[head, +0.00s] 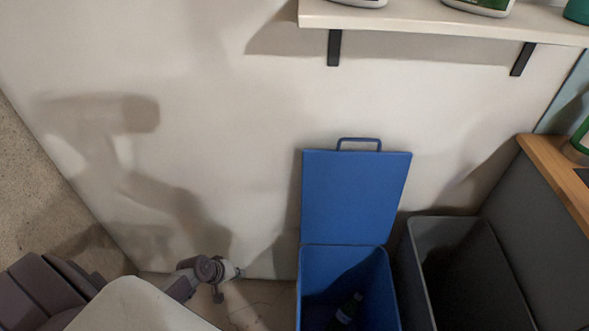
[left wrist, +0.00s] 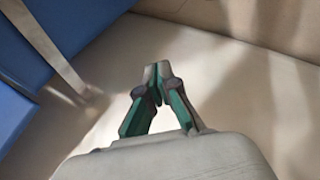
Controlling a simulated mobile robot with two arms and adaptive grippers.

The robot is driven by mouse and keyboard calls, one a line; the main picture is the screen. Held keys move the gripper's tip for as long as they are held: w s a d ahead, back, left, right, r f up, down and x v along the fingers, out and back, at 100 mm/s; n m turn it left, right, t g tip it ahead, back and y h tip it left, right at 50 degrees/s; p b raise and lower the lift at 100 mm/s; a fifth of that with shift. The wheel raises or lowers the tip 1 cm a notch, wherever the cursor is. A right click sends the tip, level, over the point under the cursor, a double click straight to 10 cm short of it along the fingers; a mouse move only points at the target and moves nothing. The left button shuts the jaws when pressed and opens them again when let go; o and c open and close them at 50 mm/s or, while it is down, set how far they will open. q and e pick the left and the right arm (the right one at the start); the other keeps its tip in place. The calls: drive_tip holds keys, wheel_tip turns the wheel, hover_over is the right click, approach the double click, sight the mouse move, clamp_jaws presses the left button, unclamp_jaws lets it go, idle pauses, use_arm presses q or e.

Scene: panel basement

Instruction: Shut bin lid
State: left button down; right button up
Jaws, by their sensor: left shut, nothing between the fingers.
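The blue bin (head: 313,270) stands against the wall at the lower middle of the head view. Its lid (head: 355,196) is open and upright, leaning back at the wall, with a handle loop (head: 360,140) on its top edge. A dark bottle (head: 346,309) lies inside the bin. My left gripper (head: 239,272) is to the left of the bin, low and apart from it. In the left wrist view its fingers (left wrist: 157,72) are shut with nothing between them. Blue surfaces show at that view's left edge. My right gripper is not in view.
A dark grey open bin (head: 440,222) stands just right of the blue one, beside a grey cabinet (head: 545,210) with a wooden top. A shelf (head: 420,20) with bottles juts from the wall above. The wall left of the lid is clear.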

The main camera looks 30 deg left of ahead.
use_arm(q)
drive_tip(key=w+a+r+n+t+h+b, duration=0.2)
drive_tip(key=w+r+t, duration=0.1)
drive_tip(key=w+r, duration=0.55)
drive_tip(key=t+h+b, duration=0.3)
drive_tip(key=h+b, duration=0.1)
drive_tip(key=h, duration=0.4)
approach(296, 155)
drive_tip(key=s+d+r, duration=0.1)
drive_tip(key=s+r, duration=0.1)
drive_tip(key=shift+m, duration=0.4)
drive_tip(key=x, duration=0.8)
drive_tip(key=shift+w+d, duration=0.15)
drive_tip(key=shift+w, duration=0.05)
drive_tip(key=shift+w+d, duration=0.5)
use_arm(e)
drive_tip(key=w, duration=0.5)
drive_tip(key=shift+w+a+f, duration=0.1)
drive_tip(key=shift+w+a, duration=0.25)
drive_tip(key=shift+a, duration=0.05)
use_arm(q)
drive_tip(key=shift+f, duration=0.1)
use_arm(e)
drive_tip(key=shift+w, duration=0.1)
